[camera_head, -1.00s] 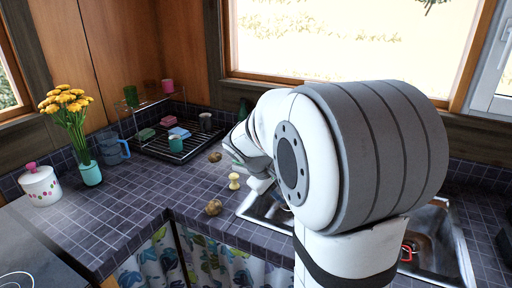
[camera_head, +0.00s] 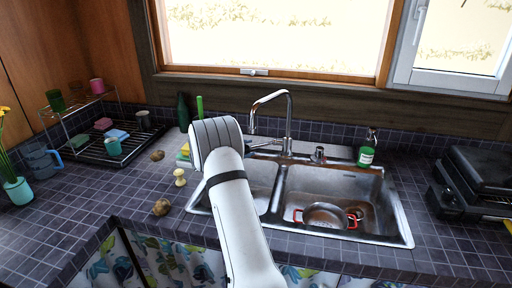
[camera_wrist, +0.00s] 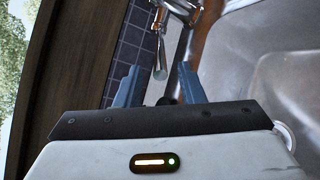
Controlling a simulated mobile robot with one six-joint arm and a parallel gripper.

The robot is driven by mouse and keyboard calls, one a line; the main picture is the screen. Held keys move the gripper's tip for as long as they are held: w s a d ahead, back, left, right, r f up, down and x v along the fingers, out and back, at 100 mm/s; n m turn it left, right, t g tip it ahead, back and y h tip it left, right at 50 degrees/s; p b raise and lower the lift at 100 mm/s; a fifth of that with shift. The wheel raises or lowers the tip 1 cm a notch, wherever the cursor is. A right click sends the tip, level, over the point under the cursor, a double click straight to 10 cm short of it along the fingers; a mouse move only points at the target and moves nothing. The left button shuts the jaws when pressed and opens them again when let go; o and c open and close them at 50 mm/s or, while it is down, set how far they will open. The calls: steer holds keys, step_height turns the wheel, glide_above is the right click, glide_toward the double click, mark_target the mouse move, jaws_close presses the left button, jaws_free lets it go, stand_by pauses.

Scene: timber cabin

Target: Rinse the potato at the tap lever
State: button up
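Two brown potatoes lie on the tiled counter left of the sink: one (camera_head: 157,155) further back, one (camera_head: 161,207) near the front edge. The chrome tap (camera_head: 289,118) rises behind the two-basin sink (camera_head: 398,215), its spout bent to the left. In the wrist view, the tap (camera_wrist: 176,8) is at the top, with a slim lever with a pale rounded end (camera_wrist: 160,70) hanging into the gap between my fingertips, seemingly beyond them. My gripper (camera_wrist: 156,72) is open, with no potato between its blue fingers. In the head view my arm hides most of it.
A red-handled pot (camera_head: 325,216) sits in the right basin. A green soap bottle (camera_head: 367,150) stands behind it. A pale yellow knobbed item (camera_head: 180,178) stands between the potatoes. A dish rack (camera_head: 92,150) with cups is at the left, a black appliance (camera_head: 470,185) at the right.

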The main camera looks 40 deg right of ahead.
mark_target(258, 147)
steer(key=p+x, duration=0.1)
steer(key=x, duration=0.4)
steer(key=shift+d+f, duration=0.15)
steer(key=shift+d, duration=0.15)
steer(key=shift+c, duration=0.4)
jaws_close()
